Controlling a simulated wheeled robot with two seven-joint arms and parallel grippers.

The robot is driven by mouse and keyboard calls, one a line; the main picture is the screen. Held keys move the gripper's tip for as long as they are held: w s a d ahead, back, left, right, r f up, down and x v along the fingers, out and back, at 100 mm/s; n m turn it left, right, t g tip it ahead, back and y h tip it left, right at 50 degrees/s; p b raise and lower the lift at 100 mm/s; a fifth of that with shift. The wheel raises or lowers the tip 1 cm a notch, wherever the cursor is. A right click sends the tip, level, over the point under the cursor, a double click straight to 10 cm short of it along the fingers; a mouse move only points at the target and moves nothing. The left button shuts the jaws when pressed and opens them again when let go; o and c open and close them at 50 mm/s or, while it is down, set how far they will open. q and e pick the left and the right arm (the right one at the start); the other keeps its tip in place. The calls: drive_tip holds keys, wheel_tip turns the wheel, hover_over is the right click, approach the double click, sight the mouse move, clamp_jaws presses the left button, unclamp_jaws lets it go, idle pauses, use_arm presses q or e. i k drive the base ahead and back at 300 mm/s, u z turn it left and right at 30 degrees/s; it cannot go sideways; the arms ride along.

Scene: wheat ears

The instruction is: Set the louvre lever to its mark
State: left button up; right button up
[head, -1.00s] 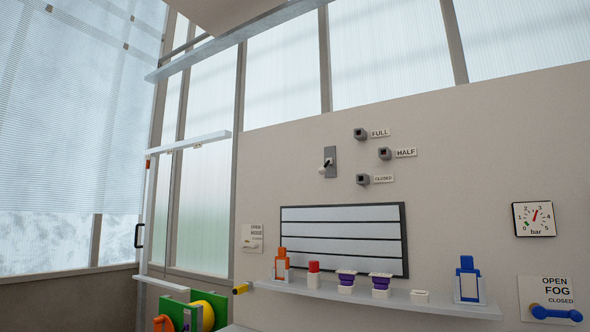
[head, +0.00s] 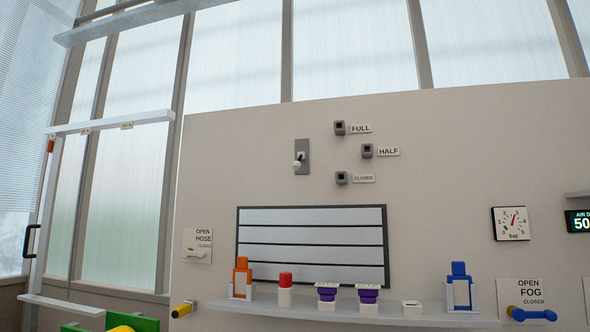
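The louvre lever (head: 298,162) is a short lever with a white knob on a grey plate high on the beige wall. Its knob hangs at the lower left of the plate. To its right are three small grey blocks with dark faces, labelled FULL (head: 340,128), HALF (head: 367,151) and CLOSED (head: 341,178). I cannot tell which block is the mark. The louvre panel (head: 312,217) below has white horizontal slats in a dark frame, and they look shut. Neither gripper is in view.
A shelf (head: 385,317) below the louvre holds an orange bottle (head: 242,277), a red-capped jar (head: 285,290), two purple-and-white pots (head: 327,295) and a blue bottle (head: 459,287). A yellow-ended handle (head: 182,310) is at its left. A blue fog lever (head: 531,314) and a gauge (head: 510,224) are right.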

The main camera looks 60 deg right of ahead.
sight(296, 165)
drive_tip(key=z, duration=0.5)
drive_tip(key=i, duration=0.75)
drive_tip(key=z, duration=0.75)
